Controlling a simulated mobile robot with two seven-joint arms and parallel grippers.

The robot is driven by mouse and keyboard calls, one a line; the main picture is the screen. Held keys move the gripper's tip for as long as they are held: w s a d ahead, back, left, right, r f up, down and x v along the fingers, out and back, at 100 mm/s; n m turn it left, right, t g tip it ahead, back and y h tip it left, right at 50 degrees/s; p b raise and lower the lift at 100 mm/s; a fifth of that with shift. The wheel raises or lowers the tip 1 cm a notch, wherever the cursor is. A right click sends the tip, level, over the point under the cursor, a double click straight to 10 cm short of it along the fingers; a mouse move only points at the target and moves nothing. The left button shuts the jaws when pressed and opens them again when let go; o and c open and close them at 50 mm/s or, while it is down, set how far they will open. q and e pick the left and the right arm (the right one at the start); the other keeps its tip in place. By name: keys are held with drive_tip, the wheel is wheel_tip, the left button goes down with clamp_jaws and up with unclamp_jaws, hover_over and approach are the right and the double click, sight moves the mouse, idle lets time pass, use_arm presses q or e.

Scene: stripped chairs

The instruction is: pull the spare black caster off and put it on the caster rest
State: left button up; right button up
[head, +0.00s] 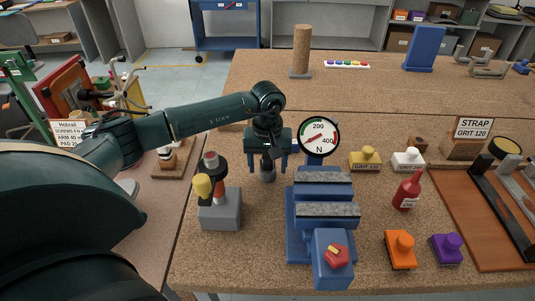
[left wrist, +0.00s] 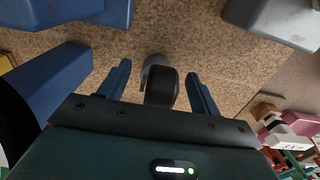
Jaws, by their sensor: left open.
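My left gripper (head: 268,170) is open, with its blue fingers pointing down over the workbench beside the dial gauge. In the left wrist view its two fingers (left wrist: 163,92) stand on either side of a dark caster-like piece (left wrist: 162,90), with a gap to each finger. A grey rounded part (left wrist: 152,64) shows just beyond this piece. In the head view a small dark grey piece (head: 268,174) shows below the fingers. I cannot tell which thing is the caster rest. My right gripper is not in view.
A blue vise (head: 293,245) and a dial gauge (head: 319,137) stand right of the gripper. A grey block (head: 220,212) with red and yellow parts stands left. A red bottle (head: 406,193) and orange block (head: 400,252) are farther right.

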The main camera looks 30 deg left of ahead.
use_arm(q)
drive_tip(key=c, duration=1)
drive_tip(key=o, duration=0.4)
drive_tip(key=shift+c, duration=0.2)
clamp_jaws()
drive_tip(key=shift+w+r, duration=0.1)
drive_tip(key=shift+r, duration=0.35)
drive_tip(key=shift+r, duration=0.25)
